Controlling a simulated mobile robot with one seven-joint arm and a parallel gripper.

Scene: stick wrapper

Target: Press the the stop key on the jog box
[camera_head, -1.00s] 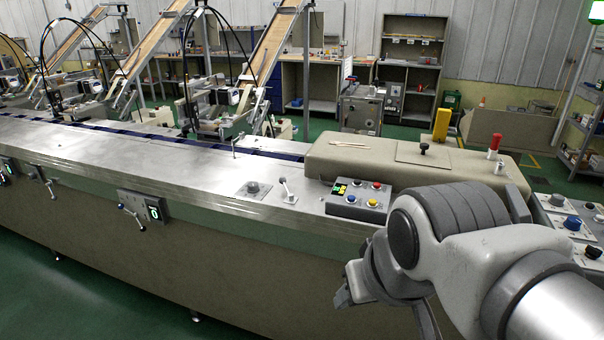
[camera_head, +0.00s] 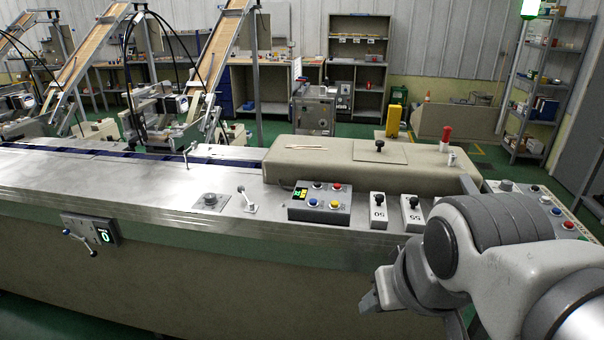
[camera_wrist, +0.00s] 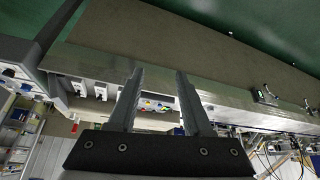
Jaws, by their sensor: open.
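A grey control box (camera_head: 320,203), which looks like the jog box, sits on the near edge of the long metal machine top. It has a small lit display (camera_head: 299,194), a red button (camera_head: 337,188), a yellow button (camera_head: 335,205) and blue buttons. I cannot read which key is marked stop. My gripper (camera_head: 371,299) is in front of the machine, below and right of the box, and touches no key. In the wrist view the two fingers (camera_wrist: 160,72) are apart and empty, with the box's coloured buttons (camera_wrist: 157,105) showing between them.
Two small lever boxes marked 50 (camera_head: 378,212) and 55 (camera_head: 412,214) stand just right of the box. A toggle lever (camera_head: 247,199) and a knob (camera_head: 210,200) are to its left. A beige cover (camera_head: 320,160) rises behind it. A button panel (camera_head: 560,212) is at the right.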

